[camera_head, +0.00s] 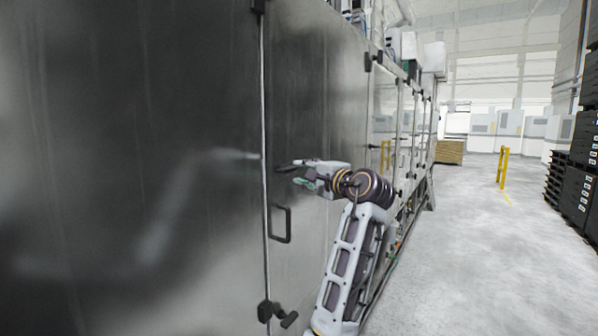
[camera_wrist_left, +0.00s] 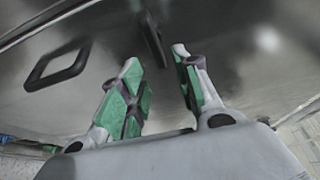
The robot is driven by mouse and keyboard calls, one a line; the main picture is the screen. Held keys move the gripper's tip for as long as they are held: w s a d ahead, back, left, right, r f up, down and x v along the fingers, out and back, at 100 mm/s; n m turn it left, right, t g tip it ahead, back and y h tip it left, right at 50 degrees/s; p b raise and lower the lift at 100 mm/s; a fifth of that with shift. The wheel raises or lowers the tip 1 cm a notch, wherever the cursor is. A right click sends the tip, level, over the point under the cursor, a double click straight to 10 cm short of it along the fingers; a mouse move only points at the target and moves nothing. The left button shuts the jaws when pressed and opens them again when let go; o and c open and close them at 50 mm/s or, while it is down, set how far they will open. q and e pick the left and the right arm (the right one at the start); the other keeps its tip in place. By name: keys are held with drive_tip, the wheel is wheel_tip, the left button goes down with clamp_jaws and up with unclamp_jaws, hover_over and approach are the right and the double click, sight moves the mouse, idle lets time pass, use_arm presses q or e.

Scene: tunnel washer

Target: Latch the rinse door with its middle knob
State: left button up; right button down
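The steel door (camera_head: 310,100) with a dark loop handle (camera_head: 281,224) stands right of a vertical seam; I see no label on it. The handle also shows in the left wrist view (camera_wrist_left: 57,68). The dark middle knob (camera_head: 284,168) sits near the seam, above the handle. My left gripper (camera_head: 292,175) is at the knob, partly overlapping it. In the left wrist view the green-padded fingers (camera_wrist_left: 157,60) are apart, and the knob (camera_wrist_left: 152,38) shows between and just beyond their tips. I cannot tell whether they touch it. My right gripper is not in view.
A lower knob (camera_head: 275,312) and an upper knob (camera_head: 258,5) lie along the same seam. The steel panel (camera_head: 130,130) at left reflects my arm. More washer doors run back to the right. The floor (camera_head: 470,260) is clear, with a yellow post (camera_head: 502,167) farther off.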

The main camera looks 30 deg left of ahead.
use_arm(q)
drive_tip(key=shift+v, duration=2.95)
